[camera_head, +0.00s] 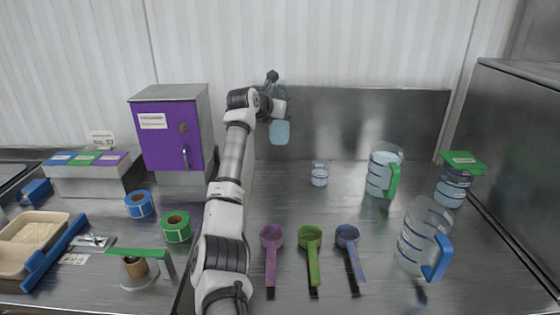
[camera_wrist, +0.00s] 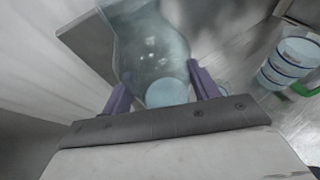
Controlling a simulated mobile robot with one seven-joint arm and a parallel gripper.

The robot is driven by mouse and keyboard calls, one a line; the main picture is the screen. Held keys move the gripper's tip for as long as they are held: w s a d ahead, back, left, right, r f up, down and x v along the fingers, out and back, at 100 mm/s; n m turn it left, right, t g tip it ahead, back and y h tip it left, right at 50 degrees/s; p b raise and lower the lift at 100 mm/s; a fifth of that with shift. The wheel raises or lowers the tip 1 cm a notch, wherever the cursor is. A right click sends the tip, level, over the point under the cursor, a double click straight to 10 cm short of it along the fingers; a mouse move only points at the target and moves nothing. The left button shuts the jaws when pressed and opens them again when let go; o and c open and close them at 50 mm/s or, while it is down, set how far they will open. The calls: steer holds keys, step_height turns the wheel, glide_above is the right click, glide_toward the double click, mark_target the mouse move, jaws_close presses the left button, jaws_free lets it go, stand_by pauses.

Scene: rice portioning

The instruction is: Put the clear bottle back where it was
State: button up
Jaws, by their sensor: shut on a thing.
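The clear bottle (camera_head: 280,131) is a see-through, bluish bottle held up in the air near the back wall. In the wrist view the bottle (camera_wrist: 152,50) lies between the two purple fingers of my gripper (camera_wrist: 165,88). In the head view my gripper (camera_head: 286,108) is partly hidden at the end of the raised arm, with the bottle's pale lower part showing below it. The gripper is shut on the bottle. The bottle is above the counter (camera_head: 290,195) and apart from it.
A small clear cup (camera_head: 320,175) stands right of the bottle. Farther right are a green-handled jug (camera_head: 379,172), a blue-handled jug (camera_head: 420,235) and a green-lidded container (camera_head: 453,188). Three scoops (camera_head: 310,240) lie in front. A purple cabinet (camera_head: 168,135) stands left. Counter behind the scoops is clear.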

step_height(320, 180, down, 16)
steer(key=p, duration=0.4)
steer(key=shift+r, duration=0.15)
steer(key=o, duration=1.2)
steer(key=shift+f, duration=0.2)
steer(key=shift+r, duration=0.2)
